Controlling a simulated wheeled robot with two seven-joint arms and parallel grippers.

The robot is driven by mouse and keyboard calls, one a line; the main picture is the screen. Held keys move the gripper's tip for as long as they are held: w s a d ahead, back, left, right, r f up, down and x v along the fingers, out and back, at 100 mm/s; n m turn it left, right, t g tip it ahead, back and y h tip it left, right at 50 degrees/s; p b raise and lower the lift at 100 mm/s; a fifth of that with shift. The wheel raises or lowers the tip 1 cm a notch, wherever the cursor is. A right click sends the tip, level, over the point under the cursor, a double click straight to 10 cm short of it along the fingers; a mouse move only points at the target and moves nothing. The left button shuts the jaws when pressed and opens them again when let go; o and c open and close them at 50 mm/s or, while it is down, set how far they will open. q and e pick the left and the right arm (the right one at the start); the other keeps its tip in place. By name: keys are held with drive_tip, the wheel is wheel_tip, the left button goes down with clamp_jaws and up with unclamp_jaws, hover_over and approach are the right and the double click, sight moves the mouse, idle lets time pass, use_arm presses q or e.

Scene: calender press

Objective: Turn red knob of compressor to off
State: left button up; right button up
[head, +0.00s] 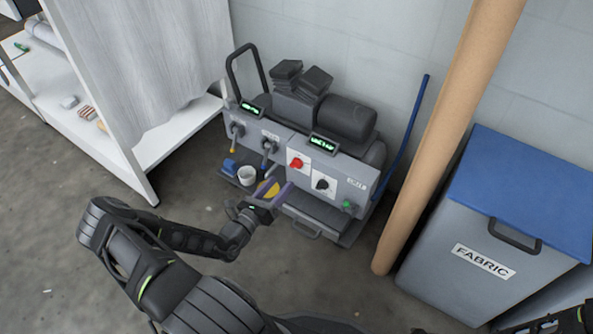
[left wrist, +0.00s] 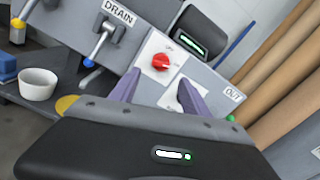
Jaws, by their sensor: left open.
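The compressor (head: 335,172) stands against the wall, with a sloped grey front panel. Its red knob (head: 297,163) sits on a white plate left of a black knob (head: 322,184). In the left wrist view the red knob (left wrist: 161,62) shows just beyond and between my fingers, with small lettering on its plate too blurred to read surely. My left gripper (head: 277,192) is open and empty in front of the panel, apart from the knob. In the left wrist view its two purple fingers (left wrist: 158,95) point at the panel; the right finger partly covers the black knob's plate.
A white cup (head: 246,175) and a blue block (head: 230,166) stand on the compressor's ledge, below levers, one labelled DRAIN (left wrist: 118,12). A brown roll (head: 450,130) and a FABRIC bin (head: 490,240) stand on the right. A white shelf (head: 130,165) with a curtain is on the left.

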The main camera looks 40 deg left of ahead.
sight(296, 164)
use_arm(q)
drive_tip(key=w+b, duration=0.3)
drive_tip(key=w, duration=0.4)
drive_tip(key=shift+w, duration=0.35)
drive_tip(key=shift+c, duration=0.2)
clamp_jaws()
